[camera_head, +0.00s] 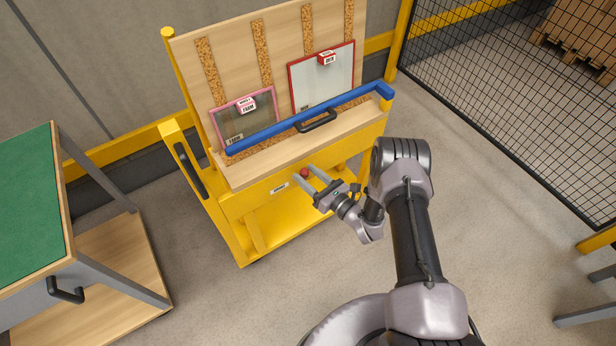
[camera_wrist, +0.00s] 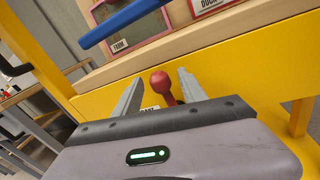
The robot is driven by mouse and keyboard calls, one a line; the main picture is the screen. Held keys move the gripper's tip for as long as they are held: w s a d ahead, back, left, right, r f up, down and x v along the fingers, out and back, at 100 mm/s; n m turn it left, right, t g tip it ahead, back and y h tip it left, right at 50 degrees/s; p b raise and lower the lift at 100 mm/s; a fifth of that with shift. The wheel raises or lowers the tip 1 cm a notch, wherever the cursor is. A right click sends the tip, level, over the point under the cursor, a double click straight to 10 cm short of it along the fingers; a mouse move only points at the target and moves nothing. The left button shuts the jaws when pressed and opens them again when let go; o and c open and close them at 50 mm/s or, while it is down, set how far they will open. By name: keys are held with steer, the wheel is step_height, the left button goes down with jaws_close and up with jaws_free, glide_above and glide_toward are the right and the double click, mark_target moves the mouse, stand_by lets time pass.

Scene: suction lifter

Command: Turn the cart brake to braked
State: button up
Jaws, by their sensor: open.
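The yellow cart (camera_head: 240,205) stands ahead of me with a wooden back panel. A red ball-ended brake lever (camera_head: 304,173) sits on its front face. In the wrist view the red lever (camera_wrist: 160,82) shows its ball and part of its stem. My gripper (camera_head: 304,171) is open at the cart's front. Its two fingers stand on either side of the red ball, apart from it in the wrist view. A small white label (camera_head: 279,189) is left of the lever; its text is too small to read, and in the wrist view my gripper partly hides it.
A blue bar (camera_head: 270,130) with a black handle (camera_head: 317,121) crosses in front of two framed panes, one pink (camera_head: 246,118), one red (camera_head: 322,78). A green-topped table (camera_head: 30,205) stands left. A mesh fence (camera_head: 500,90) is at right. Floor right of the cart is clear.

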jaws_close()
stand_by(1.4)
